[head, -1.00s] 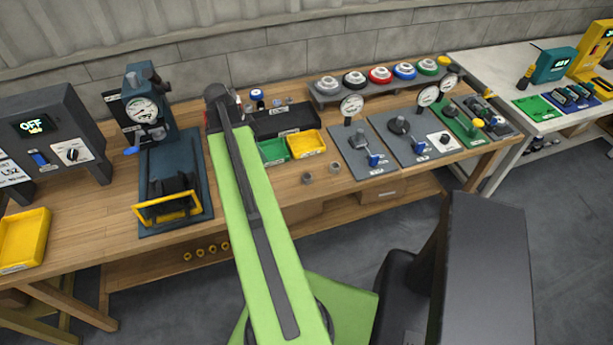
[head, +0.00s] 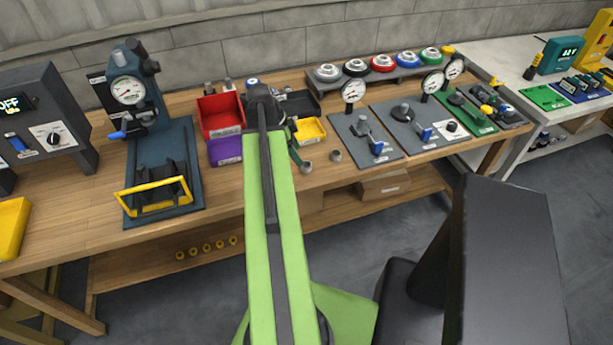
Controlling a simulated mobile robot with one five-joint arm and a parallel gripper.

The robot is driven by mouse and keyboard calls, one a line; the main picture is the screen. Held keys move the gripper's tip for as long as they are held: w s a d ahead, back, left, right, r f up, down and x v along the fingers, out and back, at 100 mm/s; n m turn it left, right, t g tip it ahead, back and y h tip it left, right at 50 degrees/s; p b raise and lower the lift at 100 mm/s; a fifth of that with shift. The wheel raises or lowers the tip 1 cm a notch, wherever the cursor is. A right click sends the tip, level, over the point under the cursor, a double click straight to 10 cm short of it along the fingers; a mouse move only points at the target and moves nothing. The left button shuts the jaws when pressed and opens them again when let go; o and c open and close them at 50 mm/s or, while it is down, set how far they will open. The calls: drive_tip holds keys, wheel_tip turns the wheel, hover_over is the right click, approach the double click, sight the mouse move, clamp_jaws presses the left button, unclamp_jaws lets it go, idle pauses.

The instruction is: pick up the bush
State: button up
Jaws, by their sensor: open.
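Two small grey rings stand on the wooden bench near its front edge. They look like bushes: one grey bush (head: 307,167) is just right of my arm, and the other grey bush (head: 335,155) is a little further right and back. I cannot tell which one the task means. My green arm reaches forward over the bench, left of both rings. Its dark far end is over the small bins. My gripper's jaws are hidden behind the arm's end, so I cannot see their fingertips or anything between them.
Red (head: 220,114), purple (head: 225,149) and yellow (head: 310,130) bins surround my arm's end, with a green bin mostly hidden. A dial press (head: 160,170) stands left. Gauge plates (head: 365,140) lie right of the rings. Several yellow rings (head: 206,248) are on the lower shelf.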

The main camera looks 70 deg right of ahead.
drive_tip(key=shift+s+f, duration=0.1)
drive_tip(key=shift+f, duration=0.25)
drive_tip(key=b+x, duration=0.4)
drive_tip(key=x, duration=0.1)
drive_tip(key=shift+s+a+f+b, duration=0.1)
drive_tip(key=shift+s+f+b, duration=0.15)
drive_tip(key=shift+b, duration=0.15)
drive_tip(key=shift+r, duration=0.25)
clamp_jaws()
